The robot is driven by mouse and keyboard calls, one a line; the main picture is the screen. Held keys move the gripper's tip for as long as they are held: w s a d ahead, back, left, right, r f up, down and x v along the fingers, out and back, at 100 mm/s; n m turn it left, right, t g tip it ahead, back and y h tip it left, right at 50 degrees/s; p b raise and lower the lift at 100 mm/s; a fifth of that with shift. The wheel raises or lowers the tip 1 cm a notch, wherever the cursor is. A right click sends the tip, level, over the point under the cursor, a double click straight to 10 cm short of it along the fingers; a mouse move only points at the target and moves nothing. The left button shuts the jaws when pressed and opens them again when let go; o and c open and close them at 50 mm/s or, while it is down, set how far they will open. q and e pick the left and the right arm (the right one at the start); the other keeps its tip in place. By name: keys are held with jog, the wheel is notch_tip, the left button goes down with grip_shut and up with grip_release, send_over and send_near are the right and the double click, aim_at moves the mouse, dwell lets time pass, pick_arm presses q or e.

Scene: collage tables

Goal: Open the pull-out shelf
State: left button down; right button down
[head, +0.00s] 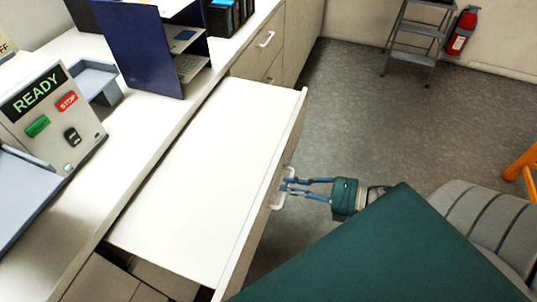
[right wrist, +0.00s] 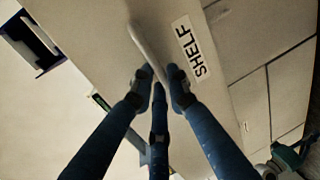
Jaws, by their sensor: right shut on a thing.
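The pull-out shelf (head: 205,180) is a white flat panel that sticks out from under the counter in the head view. Its front bears a pale handle (head: 278,201). My right gripper (head: 288,186) is shut on that handle, with its blue fingers reaching in from the right. In the right wrist view the fingers (right wrist: 160,85) close around the pale handle bar (right wrist: 146,45), beside a label reading SHELF (right wrist: 190,47). My left gripper is not in view.
Closed drawers with a handle (head: 265,39) lie beyond the shelf. Grey floor (head: 350,110) is open at right; a step ladder (head: 415,40) stands at the back.

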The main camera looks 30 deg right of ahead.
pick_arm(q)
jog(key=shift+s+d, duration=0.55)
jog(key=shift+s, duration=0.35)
pick_arm(e)
jog(key=shift+f+v, duration=0.15)
jog(key=shift+v, duration=0.55)
jog(key=shift+f+v, duration=0.15)
jog(key=shift+v, duration=0.6)
jog(key=c, duration=1.7)
grip_release()
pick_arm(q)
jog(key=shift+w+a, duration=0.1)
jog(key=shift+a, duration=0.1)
pick_arm(e)
jog(key=v, duration=1.2)
jog(key=shift+f, duration=0.1)
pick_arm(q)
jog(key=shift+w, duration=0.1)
